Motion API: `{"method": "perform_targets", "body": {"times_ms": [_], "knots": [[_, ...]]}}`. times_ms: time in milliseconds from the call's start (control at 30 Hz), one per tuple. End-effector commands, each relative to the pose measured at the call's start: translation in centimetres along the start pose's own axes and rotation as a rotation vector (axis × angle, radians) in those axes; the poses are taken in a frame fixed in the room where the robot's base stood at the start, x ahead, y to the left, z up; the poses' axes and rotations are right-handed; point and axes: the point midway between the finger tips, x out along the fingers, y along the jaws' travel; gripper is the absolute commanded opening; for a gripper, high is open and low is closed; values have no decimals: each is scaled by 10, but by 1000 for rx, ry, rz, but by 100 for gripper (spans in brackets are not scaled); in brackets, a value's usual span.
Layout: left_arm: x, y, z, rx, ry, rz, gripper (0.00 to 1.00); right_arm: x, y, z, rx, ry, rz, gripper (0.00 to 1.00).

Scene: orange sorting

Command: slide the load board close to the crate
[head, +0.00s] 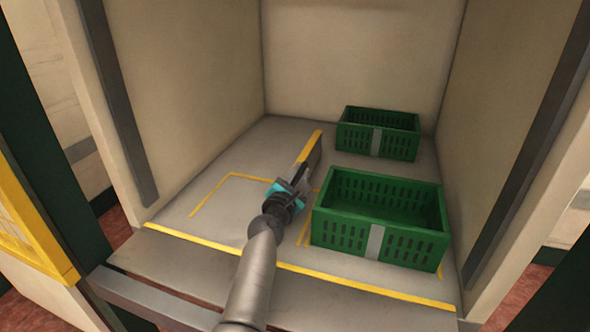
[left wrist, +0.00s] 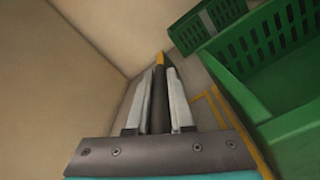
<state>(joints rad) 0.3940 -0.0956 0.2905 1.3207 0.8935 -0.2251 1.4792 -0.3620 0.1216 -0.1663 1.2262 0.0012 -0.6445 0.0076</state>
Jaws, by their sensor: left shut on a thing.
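The load board (head: 315,157) is a thin grey board standing on edge, with a yellow top edge, left of the green crates in the head view. My left gripper (head: 298,178) is shut on its near end. In the left wrist view the dark board (left wrist: 160,98) runs forward between both fingers, its yellow tip beyond them. The near green crate (head: 345,232) stands just right of my gripper; its side wall shows at right in the left wrist view (left wrist: 236,98). A gap of floor separates board and crate. My right gripper is out of view.
A second green crate (head: 360,142) stands at the back right. Both crates look empty where I can see inside. Yellow lines (head: 235,175) mark the bay floor. The floor left of the board is clear. Beige walls close the bay on three sides.

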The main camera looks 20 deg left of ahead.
Motion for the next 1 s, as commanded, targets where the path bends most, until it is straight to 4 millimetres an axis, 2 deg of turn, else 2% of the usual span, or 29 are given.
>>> {"method": "perform_targets", "body": {"times_ms": [500,533,733,767,1000], "knots": [[0,-3,1,-4,1,1,0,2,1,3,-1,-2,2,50],[0,-3,1,-4,1,1,24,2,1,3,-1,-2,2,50],[0,-3,2,-2,0,1,46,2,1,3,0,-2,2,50],[0,-3,2,-2,0,1,50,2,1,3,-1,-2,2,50],[0,-2,2,-1,0,1,50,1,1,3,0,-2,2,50]]}}
